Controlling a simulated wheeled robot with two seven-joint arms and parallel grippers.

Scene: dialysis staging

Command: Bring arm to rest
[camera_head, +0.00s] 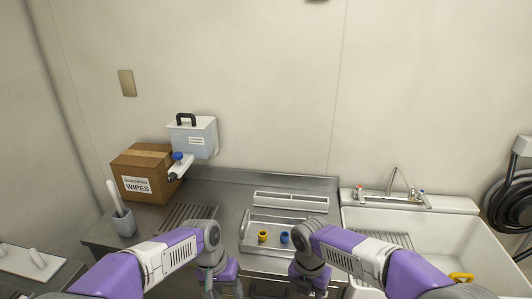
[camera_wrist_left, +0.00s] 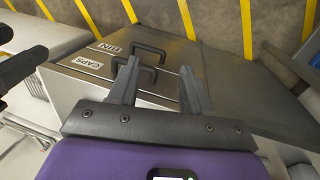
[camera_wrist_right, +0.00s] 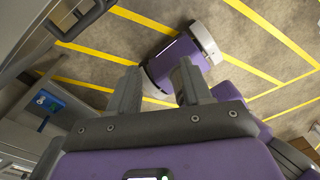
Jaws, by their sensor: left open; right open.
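My left arm comes in from the left in the head view, and its gripper (camera_head: 222,286) hangs down in front of the counter. In the left wrist view the left gripper (camera_wrist_left: 158,85) is open and empty, with its two fingers apart above drawer fronts labelled BIN and CAPS. My right arm comes in from the right, bent down in front of the counter; its fingers hardly show in the head view. In the right wrist view the right gripper (camera_wrist_right: 157,85) is open and empty, pointing toward the floor. Neither gripper touches anything visible.
A metal tray (camera_head: 246,238) on the counter holds a yellow cap (camera_head: 263,236) and a blue cap (camera_head: 284,238). A wipes box (camera_head: 143,172), a white container (camera_head: 192,137) and a cup (camera_head: 124,224) stand left. A sink (camera_head: 450,236) is right. Drawers (camera_wrist_left: 130,65) lie below the counter.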

